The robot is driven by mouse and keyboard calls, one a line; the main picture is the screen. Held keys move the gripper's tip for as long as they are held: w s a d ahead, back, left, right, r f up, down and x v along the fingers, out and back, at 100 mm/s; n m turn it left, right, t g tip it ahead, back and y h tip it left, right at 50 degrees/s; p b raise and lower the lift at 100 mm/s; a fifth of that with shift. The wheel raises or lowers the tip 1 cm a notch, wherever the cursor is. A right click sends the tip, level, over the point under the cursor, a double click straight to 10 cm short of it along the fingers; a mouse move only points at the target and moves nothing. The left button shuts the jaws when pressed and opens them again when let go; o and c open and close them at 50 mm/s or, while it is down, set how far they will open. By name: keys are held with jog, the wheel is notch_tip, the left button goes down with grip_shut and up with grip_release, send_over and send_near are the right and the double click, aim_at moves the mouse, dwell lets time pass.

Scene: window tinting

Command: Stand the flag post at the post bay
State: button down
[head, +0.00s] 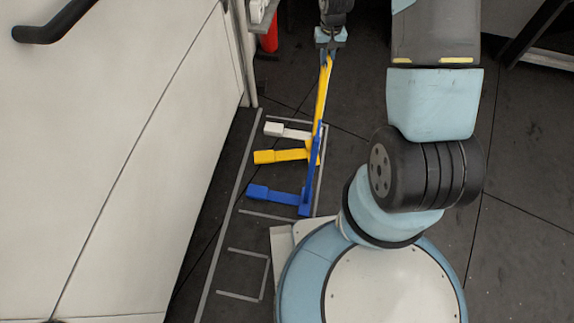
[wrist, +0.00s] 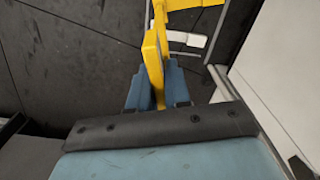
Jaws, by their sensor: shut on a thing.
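My gripper (head: 328,50) is at the top centre of the head view, shut on the upper part of a yellow post (head: 322,92). In the wrist view the yellow post (wrist: 153,58) stands between the two blue fingers of my gripper (wrist: 155,80). Its yellow foot (head: 280,156) points left, at or near the floor; I cannot tell whether it touches. A blue post (head: 309,180) with a blue foot (head: 272,194) stands in front of it. A white foot (head: 287,131) shows just behind. No written label tells which is the flag post.
Grey tape lines mark the floor around the posts, and a smaller taped outline (head: 265,277) nearer me is empty. A white panelled wall (head: 110,150) rises on the left. A red object (head: 269,38) stands at the back. Dark floor lies open to the right.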

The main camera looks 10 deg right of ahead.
aim_at(329, 65)
jog(key=shift+s+a+m, duration=0.15)
jog(key=shift+s+m, duration=0.35)
jog(key=shift+s, duration=0.2)
jog(key=shift+s+a+m, duration=0.1)
jog(key=shift+s+m, duration=0.4)
jog(key=shift+s, duration=0.2)
jog(key=shift+s+m, duration=0.6)
jog(key=shift+s, duration=0.05)
jog(key=shift+s+r, duration=0.25)
jog(key=shift+r, duration=0.05)
jog(key=shift+f, duration=4.85)
jog(key=c, duration=1.1)
grip_release()
jog(key=shift+f, duration=0.1)
